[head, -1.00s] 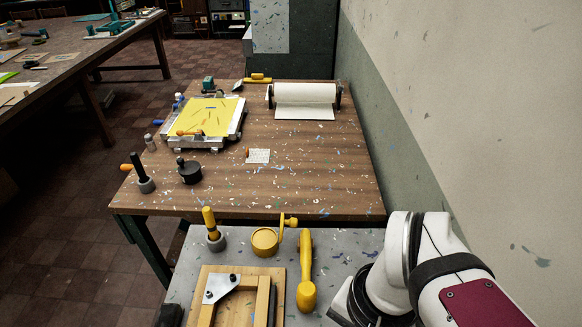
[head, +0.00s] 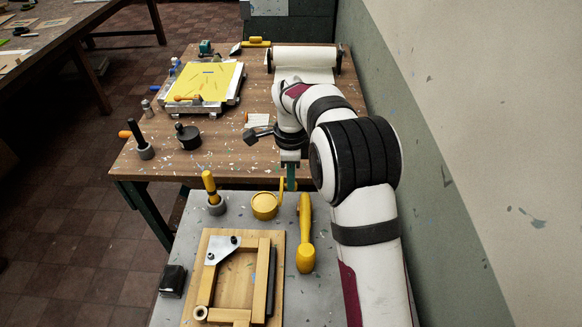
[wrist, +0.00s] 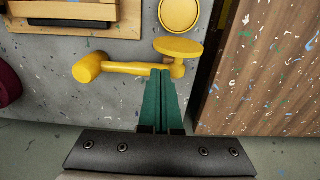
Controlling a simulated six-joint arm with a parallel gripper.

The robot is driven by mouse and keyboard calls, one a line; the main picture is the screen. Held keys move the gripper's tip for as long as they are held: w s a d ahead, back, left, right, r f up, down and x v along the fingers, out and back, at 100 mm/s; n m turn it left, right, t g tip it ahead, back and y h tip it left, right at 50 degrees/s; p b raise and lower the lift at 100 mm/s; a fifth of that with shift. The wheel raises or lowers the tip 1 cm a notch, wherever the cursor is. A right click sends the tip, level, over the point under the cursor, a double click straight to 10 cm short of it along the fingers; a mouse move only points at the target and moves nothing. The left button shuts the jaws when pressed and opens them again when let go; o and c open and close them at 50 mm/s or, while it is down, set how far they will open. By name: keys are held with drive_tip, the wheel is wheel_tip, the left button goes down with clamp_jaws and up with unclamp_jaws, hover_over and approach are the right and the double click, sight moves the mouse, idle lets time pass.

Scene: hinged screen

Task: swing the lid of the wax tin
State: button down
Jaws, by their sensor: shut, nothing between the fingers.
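The wax tin (head: 265,205) is a round yellow tin on the grey bench top, near its far edge. Its yellow lid (head: 282,188) stands swung up at the tin's right side, seen nearly edge-on. In the wrist view the tin (wrist: 179,15) is at the top, and the lid (wrist: 180,47) shows as a flat yellow disc below it. My gripper (head: 290,184) has green fingers pointing down beside the lid. In the wrist view my gripper (wrist: 162,73) is shut and empty, its tips close to the lid. I cannot tell whether they touch it.
A yellow mallet (head: 305,240) lies right of the tin. A yellow-handled tool (head: 211,190) stands left of it. A wooden frame (head: 235,280) lies in front. Behind is a wooden table (head: 215,165) with a black pot (head: 188,137) and a paper roll (head: 304,58).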

wheel_tip(320, 180, down, 5)
drive_tip(key=shift+a+f, duration=0.1)
drive_tip(key=shift+a, duration=0.15)
drive_tip(key=shift+a, duration=3.25)
drive_tip(key=shift+f, duration=1.6)
wheel_tip(320, 180, up, 8)
